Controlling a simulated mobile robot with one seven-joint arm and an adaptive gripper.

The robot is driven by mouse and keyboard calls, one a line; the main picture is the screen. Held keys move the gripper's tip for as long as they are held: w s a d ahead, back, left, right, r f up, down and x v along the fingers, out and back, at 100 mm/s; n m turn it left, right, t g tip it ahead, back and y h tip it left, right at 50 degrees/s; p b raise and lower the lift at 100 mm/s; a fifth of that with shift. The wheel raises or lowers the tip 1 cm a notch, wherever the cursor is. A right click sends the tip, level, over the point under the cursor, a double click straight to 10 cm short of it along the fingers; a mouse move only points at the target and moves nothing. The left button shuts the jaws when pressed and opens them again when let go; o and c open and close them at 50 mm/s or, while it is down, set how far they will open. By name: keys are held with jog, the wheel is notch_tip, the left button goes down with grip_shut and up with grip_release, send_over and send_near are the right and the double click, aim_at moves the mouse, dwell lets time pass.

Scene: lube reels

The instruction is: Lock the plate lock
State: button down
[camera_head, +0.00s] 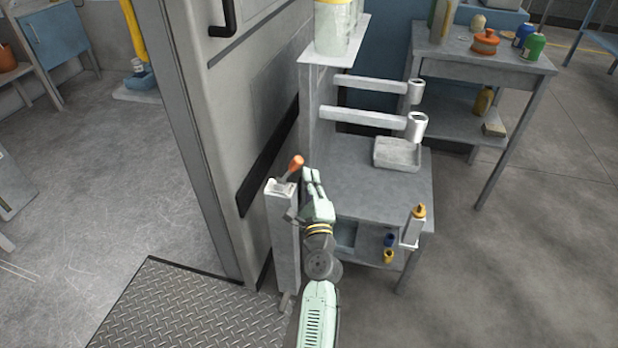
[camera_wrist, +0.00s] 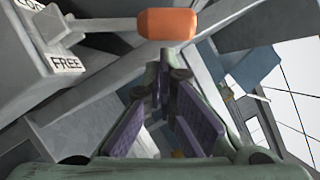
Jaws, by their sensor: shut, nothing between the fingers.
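The plate lock is a grey post (camera_head: 284,240) with a box on top and a lever with an orange handle (camera_head: 296,162). In the head view the lever leans up and to the right. In the wrist view the orange handle (camera_wrist: 167,24) crosses the top on a grey rod, with a "FREE" label (camera_wrist: 66,64) beside its base and a partly cut-off "LOC" label above. I cannot tell the lever's exact setting. My gripper (camera_head: 308,174) is just right of the handle. In the wrist view my gripper (camera_wrist: 164,75) has its tips together, empty, below the handle, apparently apart from it.
A large grey cabinet (camera_head: 225,120) stands left of the post. A ribbed floor plate (camera_head: 165,305) lies in front. Open floor lies farther right.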

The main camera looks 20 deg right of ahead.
jog(key=shift+r, duration=0.15)
jog(key=shift+w+a+r+n+p, duration=0.2)
jog(key=shift+n+p, duration=0.2)
jog(key=shift+p, duration=0.3)
